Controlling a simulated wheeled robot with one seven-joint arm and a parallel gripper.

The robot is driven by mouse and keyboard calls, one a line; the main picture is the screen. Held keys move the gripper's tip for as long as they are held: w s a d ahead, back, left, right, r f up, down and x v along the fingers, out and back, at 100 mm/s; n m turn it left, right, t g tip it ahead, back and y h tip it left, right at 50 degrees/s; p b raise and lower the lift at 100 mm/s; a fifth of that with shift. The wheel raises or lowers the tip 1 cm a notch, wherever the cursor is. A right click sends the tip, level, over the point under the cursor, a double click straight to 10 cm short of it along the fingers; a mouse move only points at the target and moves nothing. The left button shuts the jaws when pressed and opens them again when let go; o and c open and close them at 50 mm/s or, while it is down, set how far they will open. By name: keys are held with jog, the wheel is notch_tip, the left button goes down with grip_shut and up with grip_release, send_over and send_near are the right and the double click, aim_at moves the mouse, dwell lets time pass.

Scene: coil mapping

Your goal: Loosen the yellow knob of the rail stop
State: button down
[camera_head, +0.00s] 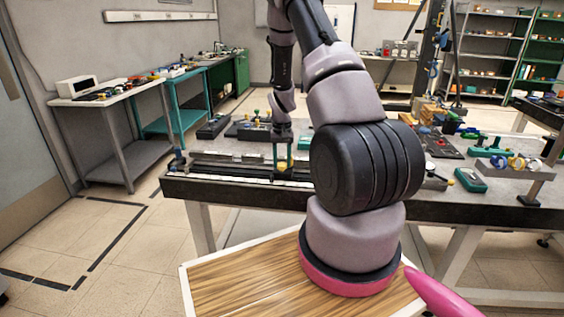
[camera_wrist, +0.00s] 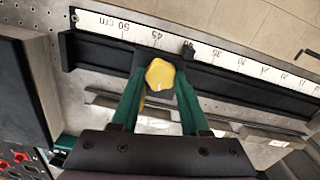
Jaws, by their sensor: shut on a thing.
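The yellow knob (camera_wrist: 160,74) sits on the rail stop (camera_wrist: 140,62), a dark block on the black rail (camera_wrist: 222,76), in the wrist view. My gripper (camera_wrist: 160,88) has its two green fingers on either side of the knob, shut on it. In the head view my gripper (camera_head: 282,152) points down at the rail (camera_head: 232,172) near the table's front edge. The knob is small there and partly hidden by the fingers.
A dark box with red sockets (camera_wrist: 18,150) is at the left of the wrist view. In the head view, a green box (camera_head: 470,180) and several fixtures stand right of my arm on the table.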

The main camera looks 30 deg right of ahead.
aim_at(282, 164)
jog(key=shift+c, duration=2)
grip_release()
notch_tip(282, 164, up, 11)
jog(key=shift+f, duration=0.1)
